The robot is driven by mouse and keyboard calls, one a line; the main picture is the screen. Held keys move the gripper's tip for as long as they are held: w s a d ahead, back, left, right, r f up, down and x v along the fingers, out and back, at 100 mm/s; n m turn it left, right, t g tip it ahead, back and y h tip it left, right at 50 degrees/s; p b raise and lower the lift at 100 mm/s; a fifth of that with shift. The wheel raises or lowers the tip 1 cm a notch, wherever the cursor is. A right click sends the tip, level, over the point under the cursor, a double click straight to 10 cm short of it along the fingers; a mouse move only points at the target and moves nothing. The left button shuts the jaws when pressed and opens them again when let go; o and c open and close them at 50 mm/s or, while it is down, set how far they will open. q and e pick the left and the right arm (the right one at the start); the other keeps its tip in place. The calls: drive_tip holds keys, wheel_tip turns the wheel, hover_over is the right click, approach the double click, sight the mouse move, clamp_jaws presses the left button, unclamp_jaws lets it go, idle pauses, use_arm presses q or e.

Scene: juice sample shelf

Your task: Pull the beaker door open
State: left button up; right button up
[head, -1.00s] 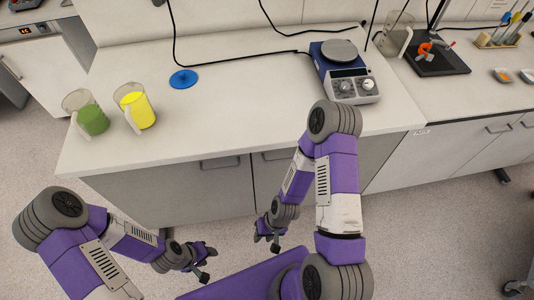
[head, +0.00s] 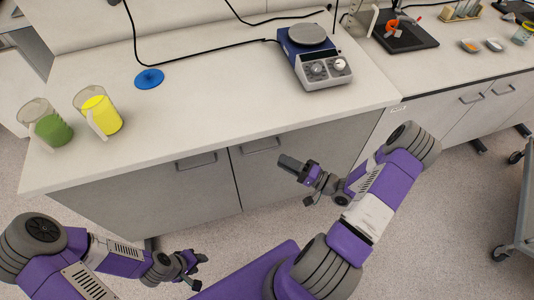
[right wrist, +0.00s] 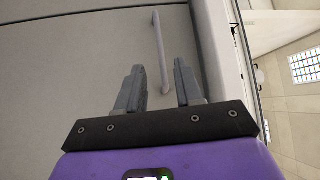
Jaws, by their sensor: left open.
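Two grey cabinet doors are under the counter: a left door (head: 130,205) below the beakers and a right door (head: 275,185). Both look shut. The left door has a bar handle (head: 196,161) near its top, and the right door has another handle (head: 260,146). My right gripper (head: 283,162) is open in front of the right door, below and right of its handle. In the right wrist view a bar handle (right wrist: 157,40) lies ahead between the open fingers (right wrist: 159,67), ungripped; I cannot tell which door it belongs to. My left gripper (head: 196,268) is open and empty, low over the floor.
On the counter (head: 200,105) stand a green-filled beaker (head: 52,130), a yellow-filled beaker (head: 101,115), a blue disc (head: 149,79) and a hotplate (head: 318,60). A cart (head: 525,225) stands at the right edge.

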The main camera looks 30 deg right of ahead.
drive_tip(key=b+x, duration=0.1)
drive_tip(key=x, duration=0.6)
drive_tip(key=shift+w, duration=0.15)
clamp_jaws()
